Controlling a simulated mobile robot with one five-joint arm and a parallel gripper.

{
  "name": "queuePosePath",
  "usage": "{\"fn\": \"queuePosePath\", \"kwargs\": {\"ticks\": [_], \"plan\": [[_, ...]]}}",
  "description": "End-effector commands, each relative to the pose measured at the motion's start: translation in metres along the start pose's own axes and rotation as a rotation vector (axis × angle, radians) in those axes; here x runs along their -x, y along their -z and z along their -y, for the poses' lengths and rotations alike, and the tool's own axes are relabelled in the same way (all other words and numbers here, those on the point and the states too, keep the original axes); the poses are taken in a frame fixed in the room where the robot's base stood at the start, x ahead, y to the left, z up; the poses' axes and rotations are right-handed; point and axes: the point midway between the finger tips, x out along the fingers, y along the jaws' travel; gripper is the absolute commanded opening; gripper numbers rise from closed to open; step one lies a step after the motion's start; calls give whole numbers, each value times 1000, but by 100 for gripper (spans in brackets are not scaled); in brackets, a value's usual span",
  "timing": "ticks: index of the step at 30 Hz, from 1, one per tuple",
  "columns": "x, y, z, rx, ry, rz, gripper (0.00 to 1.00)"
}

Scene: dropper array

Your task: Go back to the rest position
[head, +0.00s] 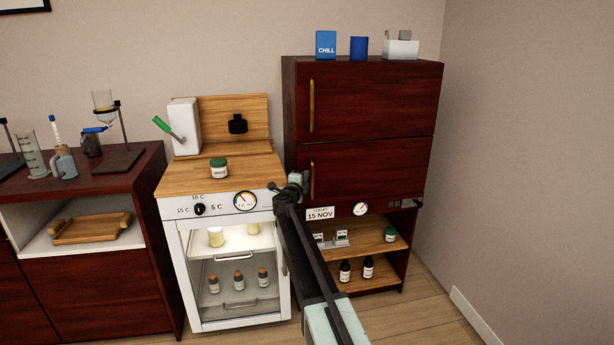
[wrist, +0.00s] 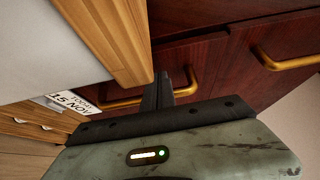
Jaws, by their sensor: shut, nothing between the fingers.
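My gripper (head: 296,182) is in front of the gap between the wooden-topped cooler unit (head: 175,181) and the dark red cabinet (head: 372,103). Its fingers (wrist: 163,92) show in the wrist view, shut together with nothing between them. In the head view the fingertips are too small to tell apart. The wrist view shows the edge of the wooden top (wrist: 112,38) and a brass cabinet handle (wrist: 130,100) close by the fingers. I cannot tell whether they touch. My arm reaches up from the bottom of the head view and hides part of the cabinet's front.
A green-lidded jar (head: 219,169) stands on the wooden top. The lit cooler below holds jars and brown bottles. The cabinet's open shelves (head: 365,272) hold bottles and a green-lidded jar (head: 390,235). A counter with glassware (head: 120,160) stands left. Free floor (head: 440,315) shows at lower right.

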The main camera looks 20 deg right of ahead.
Motion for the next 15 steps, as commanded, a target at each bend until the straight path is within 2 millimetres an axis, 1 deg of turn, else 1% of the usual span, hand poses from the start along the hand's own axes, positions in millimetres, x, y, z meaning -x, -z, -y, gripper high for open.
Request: {"fn": "queuePosePath", "kwargs": {"ticks": [1, 7, 9, 12, 13, 15], "plan": [[12, 2, 0, 0, 0, 0, 0], [51, 3, -1, 0, 0, -2, 0], [58, 3, -1, 1, -1, -3, 0], [60, 3, -1, 1, -1, -4, 0], [58, 5, -1, 1, -1, -7, 0], [66, 11, 0, 4, 1, -7, 0]]}}
